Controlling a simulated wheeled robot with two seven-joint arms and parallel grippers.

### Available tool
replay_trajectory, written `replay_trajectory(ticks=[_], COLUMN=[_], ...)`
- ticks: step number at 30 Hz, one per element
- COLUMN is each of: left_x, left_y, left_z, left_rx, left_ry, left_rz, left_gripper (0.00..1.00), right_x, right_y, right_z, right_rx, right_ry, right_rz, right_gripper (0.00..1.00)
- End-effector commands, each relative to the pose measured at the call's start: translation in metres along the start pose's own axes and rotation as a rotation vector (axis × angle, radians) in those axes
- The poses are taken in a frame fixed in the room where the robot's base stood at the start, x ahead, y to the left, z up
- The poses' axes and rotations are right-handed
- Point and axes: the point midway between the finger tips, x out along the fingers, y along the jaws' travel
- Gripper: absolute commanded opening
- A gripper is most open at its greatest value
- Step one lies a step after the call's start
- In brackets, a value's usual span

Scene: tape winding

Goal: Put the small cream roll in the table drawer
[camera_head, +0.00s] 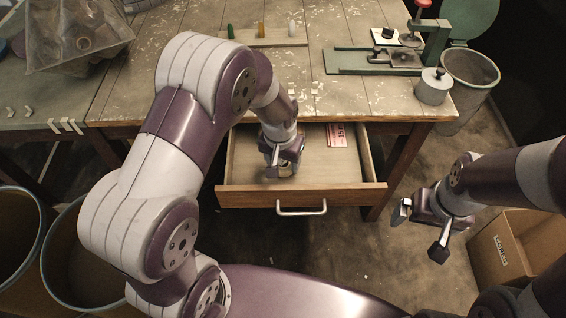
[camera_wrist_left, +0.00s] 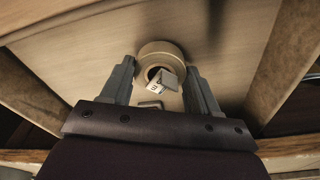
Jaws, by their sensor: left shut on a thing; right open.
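The table drawer (camera_head: 345,194) is pulled open under the table, with its metal handle (camera_head: 301,208) at the front. My left gripper (camera_head: 284,174) is down inside the drawer, near its left front. The left wrist view shows the small cream roll (camera_wrist_left: 161,48) between the two fingers, and my left gripper (camera_wrist_left: 160,85) is shut on it. The roll is at or just above the drawer floor; I cannot tell whether it touches. In the head view the roll is mostly hidden by the gripper. My right gripper (camera_head: 420,231) is open and empty, right of the drawer.
A pink printed card (camera_head: 337,135) lies at the back of the drawer. A green press (camera_head: 400,58) and a grey pot (camera_head: 433,87) stand on the table's right. A cardboard box (camera_head: 520,243) is on the floor at right. Large bins (camera_head: 75,255) stand at left.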

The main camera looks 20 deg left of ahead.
Motion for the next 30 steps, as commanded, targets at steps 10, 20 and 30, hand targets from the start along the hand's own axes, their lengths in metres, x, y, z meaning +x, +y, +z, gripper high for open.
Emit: replay_trajectory(ticks=[10, 20, 30], left_x=[0.013, 0.014, -0.033], left_y=[0.0, 0.0, 0.001], left_z=[0.002, 0.002, 0.0], left_rx=[0.0, 0.0, 0.0], left_ry=[0.001, 0.0, 0.005], left_rz=[0.0, 0.0, 0.0], left_gripper=[0.3, 0.86, 0.86], right_x=[0.004, 0.004, -0.009], right_y=[0.0, 0.0, 0.0], right_z=[0.001, 0.001, -0.001], right_rx=[0.0, 0.0, 0.0], right_ry=[0.0, 0.0, 0.0], right_rz=[0.0, 0.0, 0.0], right_gripper=[1.0, 1.0, 1.0])
